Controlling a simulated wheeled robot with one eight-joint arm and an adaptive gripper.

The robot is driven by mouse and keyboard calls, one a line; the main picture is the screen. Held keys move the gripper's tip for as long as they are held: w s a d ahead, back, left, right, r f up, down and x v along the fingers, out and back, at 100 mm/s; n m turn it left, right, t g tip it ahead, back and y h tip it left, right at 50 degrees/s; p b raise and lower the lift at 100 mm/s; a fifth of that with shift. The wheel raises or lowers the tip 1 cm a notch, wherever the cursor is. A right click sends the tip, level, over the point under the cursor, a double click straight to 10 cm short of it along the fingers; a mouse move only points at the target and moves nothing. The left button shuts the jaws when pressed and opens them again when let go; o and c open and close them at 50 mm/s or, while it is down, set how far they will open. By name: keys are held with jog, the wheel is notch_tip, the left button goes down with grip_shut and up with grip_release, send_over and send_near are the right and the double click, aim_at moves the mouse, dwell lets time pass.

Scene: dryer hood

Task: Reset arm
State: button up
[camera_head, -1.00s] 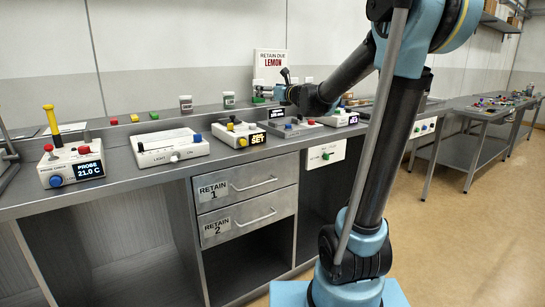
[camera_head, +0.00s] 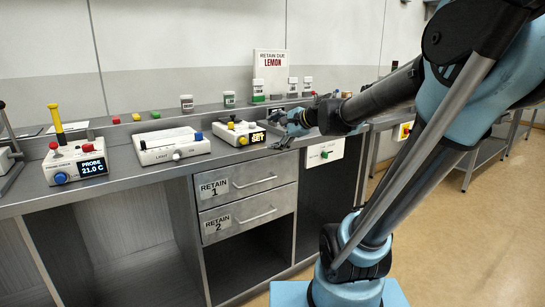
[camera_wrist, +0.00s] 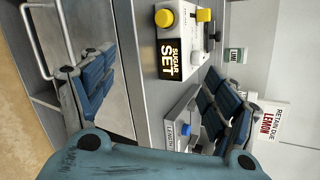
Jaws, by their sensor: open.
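My gripper (camera_head: 284,130) is at the front edge of the bench in the head view, just right of the white sugar set box (camera_head: 238,132). In the wrist view my gripper (camera_wrist: 150,98) has its two blue-padded fingers spread wide apart with nothing between them. The sugar set box (camera_wrist: 182,40) shows beyond the fingers, with yellow knobs and a black display. A grey box labelled length (camera_wrist: 180,128) is partly hidden behind one finger.
The bench carries a probe box (camera_head: 75,165) and a white light box (camera_head: 171,146). A "RETAIN DUE LEMON" sign (camera_head: 270,66) stands behind small jars. Below are two closed drawers (camera_head: 246,180) (camera_head: 250,213). Floor at the right (camera_head: 450,230) is clear.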

jog(key=s+d+f+n+g+h, duration=0.3)
jog(key=s+d+f+n+h, duration=0.1)
jog(key=s+d+f+n, duration=0.3)
jog(key=s+d+f+n+g+h, duration=0.3)
jog(key=s+d+f+n+h, duration=0.2)
jog(key=s+d+f, duration=0.6)
jog(key=s+f+n, duration=0.1)
jog(key=s+f, duration=0.3)
jog(key=s, duration=0.3)
jog(key=shift+n+g, duration=0.3)
jog(key=shift+n, duration=0.1)
jog(key=shift+d, duration=0.1)
jog(key=shift+w+f, duration=0.2)
jog(key=shift+w, duration=0.25)
